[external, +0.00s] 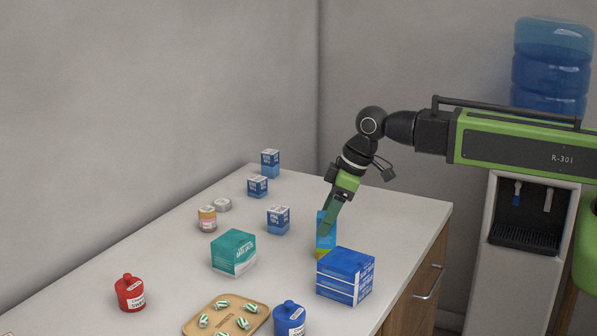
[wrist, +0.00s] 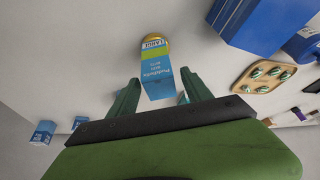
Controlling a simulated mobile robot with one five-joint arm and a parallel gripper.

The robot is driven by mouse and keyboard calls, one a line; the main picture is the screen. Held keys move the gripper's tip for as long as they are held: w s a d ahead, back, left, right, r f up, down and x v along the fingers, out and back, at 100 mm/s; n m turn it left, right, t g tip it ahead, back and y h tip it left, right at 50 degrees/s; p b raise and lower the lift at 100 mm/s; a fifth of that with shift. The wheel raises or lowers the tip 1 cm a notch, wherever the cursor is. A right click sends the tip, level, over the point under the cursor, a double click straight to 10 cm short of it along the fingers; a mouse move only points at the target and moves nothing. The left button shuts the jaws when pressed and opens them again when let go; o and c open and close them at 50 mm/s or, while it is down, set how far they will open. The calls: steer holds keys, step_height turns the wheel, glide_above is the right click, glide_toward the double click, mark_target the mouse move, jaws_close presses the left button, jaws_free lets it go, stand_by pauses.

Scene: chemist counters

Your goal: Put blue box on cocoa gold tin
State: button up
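A light blue box (external: 326,228) with a yellow-green band stands upright near the counter's right side. In the wrist view the blue box (wrist: 157,80) lies between my gripper's two fingers. A round gold tin (wrist: 153,39) shows at the box's far, lower end, mostly hidden by it. The box appears to stand on the tin, but the contact is hard to see. My gripper (external: 328,212) points down at the box's upper part. In the wrist view my gripper (wrist: 159,80) is open around the box, with small gaps beside it.
A large dark blue box (external: 345,276) stands close in front. A teal box (external: 233,253), small blue boxes (external: 278,219), a red jar (external: 129,292), a blue jar (external: 289,318) and a wooden tray (external: 257,299) are on the counter. The counter's right edge is near.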

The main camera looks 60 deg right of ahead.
steer(key=shift+s+r+p, duration=0.1)
steer(key=shift+r+p, duration=0.4)
steer(key=shift+p, duration=0.05)
steer(key=p+v, duration=1.1)
steer(key=v, duration=0.1)
steer(key=s+d+f+m+g+h, duration=0.1)
steer(key=s+d+f+m+g, duration=0.1)
steer(key=s+d+m+g, duration=0.2)
steer(key=s+d, duration=0.2)
steer(key=s, duration=0.2)
steer(key=shift+f+h+b, duration=0.3)
steer(key=shift+h+b, duration=0.05)
steer(key=shift+h, duration=0.05)
step_height(320, 180, down, 8)
steer(key=b, duration=0.7)
steer(key=shift+b, duration=0.4)
